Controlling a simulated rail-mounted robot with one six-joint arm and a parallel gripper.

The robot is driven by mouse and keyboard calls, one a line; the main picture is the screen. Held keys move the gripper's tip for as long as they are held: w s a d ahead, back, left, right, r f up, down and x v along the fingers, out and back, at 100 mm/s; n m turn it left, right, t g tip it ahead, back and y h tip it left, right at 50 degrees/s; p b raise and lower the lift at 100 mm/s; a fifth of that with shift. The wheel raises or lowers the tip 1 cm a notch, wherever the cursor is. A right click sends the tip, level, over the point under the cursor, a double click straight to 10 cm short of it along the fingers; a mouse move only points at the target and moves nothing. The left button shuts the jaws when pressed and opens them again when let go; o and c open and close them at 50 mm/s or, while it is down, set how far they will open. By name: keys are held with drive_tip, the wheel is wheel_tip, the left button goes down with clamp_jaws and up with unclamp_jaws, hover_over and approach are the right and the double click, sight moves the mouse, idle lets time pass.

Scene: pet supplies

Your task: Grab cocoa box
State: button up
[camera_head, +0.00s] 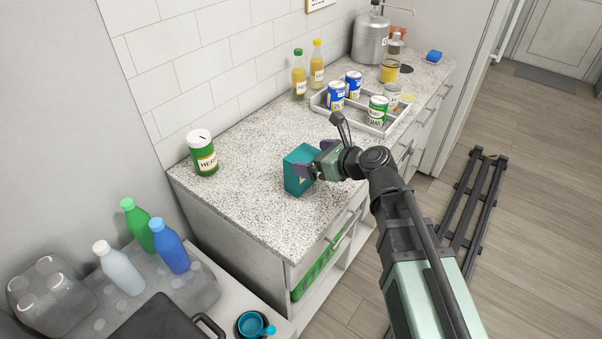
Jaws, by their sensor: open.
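A teal box (297,173), which looks like the cocoa box, stands upright on the speckled counter (240,205). My gripper (312,170) is open at the right side of the box, with its dark fingertips overlapping the box in this view. One fingertip shows in front of the box's right part and another lies near its upper edge. I cannot tell whether the fingers touch it. The label on the box is not readable, and part of its right side is hidden by my gripper.
A green canister (205,158) stands at the counter's left end. A tray (375,128) with several cans is behind my gripper, beside two yellow bottles (299,80). A steel pot (370,40) stands farther back. Bare counter lies left of the box.

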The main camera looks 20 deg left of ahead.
sight(306, 156)
drive_tip(key=b+x, duration=0.2)
drive_tip(key=x, duration=0.3)
drive_tip(key=shift+f, duration=0.1)
drive_tip(key=shift+c, duration=0.2)
drive_tip(key=c, duration=1)
wheel_tip(306, 156, up, 20)
drive_tip(key=p, duration=2)
